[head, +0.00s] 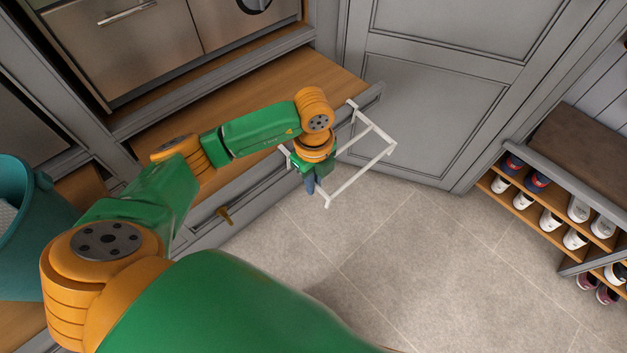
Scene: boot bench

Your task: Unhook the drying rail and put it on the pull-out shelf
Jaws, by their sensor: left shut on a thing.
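The drying rail (366,172) is a white frame of thin bars. It juts out from the grey front edge of the wooden pull-out shelf (255,90), over the floor. Its far hooked end meets that edge near the shelf's right corner; I cannot tell whether it is still hooked on. My left gripper (311,184) points down at the rail's near-left side and is shut on the rail. My forearm and wrist hide part of the rail's near end and much of the shelf. My right gripper is not in view.
A steel appliance (135,40) stands above the back of the shelf. A grey cabinet door (430,90) is beyond the rail. A teal bucket (30,240) is at the left. A shoe rack (550,190) stands at the right. The tiled floor between is clear.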

